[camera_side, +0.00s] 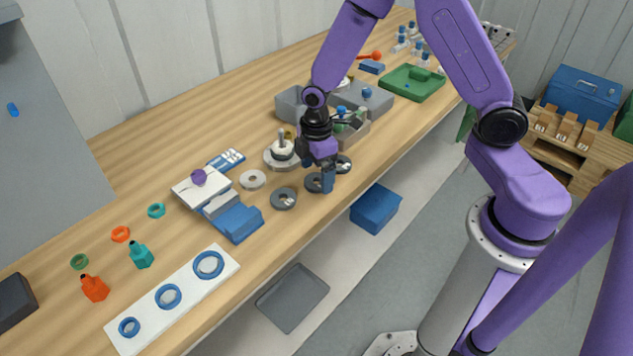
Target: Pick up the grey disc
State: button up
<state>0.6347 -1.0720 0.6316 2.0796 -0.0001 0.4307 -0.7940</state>
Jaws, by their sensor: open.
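Three dark grey discs lie in a row along the front edge of the wooden bench: a left one (284,198), a middle one (312,183) and a right one (344,164). A lighter grey ring (252,179) lies behind the left disc. I cannot tell which of these the task means. My gripper (324,184) points down at the middle disc and covers part of it. It is open. Whether the fingers touch the disc cannot be told.
A round metal fixture (281,156) stands close behind the discs. A grey box (355,130) with small parts is to the right. A blue block (238,222) and a white board with blue rings (195,290) lie left. A blue bin (376,208) sits below the bench edge.

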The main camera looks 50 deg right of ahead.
jog(key=shift+f, duration=0.75)
jog(key=c, duration=1.1)
jog(key=shift+r, duration=0.1)
jog(key=shift+c, duration=0.2)
